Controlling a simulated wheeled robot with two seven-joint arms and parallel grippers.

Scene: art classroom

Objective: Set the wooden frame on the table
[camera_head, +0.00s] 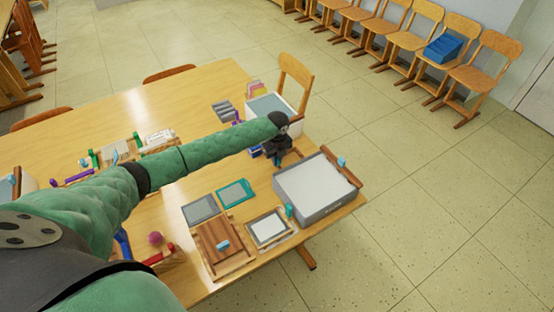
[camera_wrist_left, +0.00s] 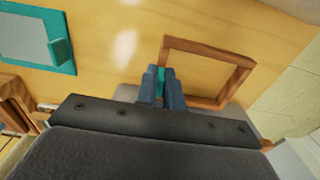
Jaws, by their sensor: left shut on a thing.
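The wooden frame (camera_wrist_left: 208,47) is a brown, empty rectangle in the left wrist view, with the yellow table top (camera_wrist_left: 105,75) seen through and around it. A small teal piece (camera_wrist_left: 160,82) at its left side sits between the blue fingers of my left gripper (camera_wrist_left: 164,90), which are shut on it. In the head view my left gripper (camera_head: 278,150) is over the right part of the table (camera_head: 190,290), left of a grey tray; the held frame is hard to make out there. I cannot tell whether the frame touches the table. My right gripper is out of view.
The grey tray (camera_head: 310,188) stands at the table's right edge. A white-filled frame (camera_head: 268,229), a wooden board (camera_head: 218,250) and a teal-edged panel (camera_head: 235,193) lie in front. A tray (camera_head: 268,104) and chair (camera_head: 295,78) are behind. Bare table shows at the far left.

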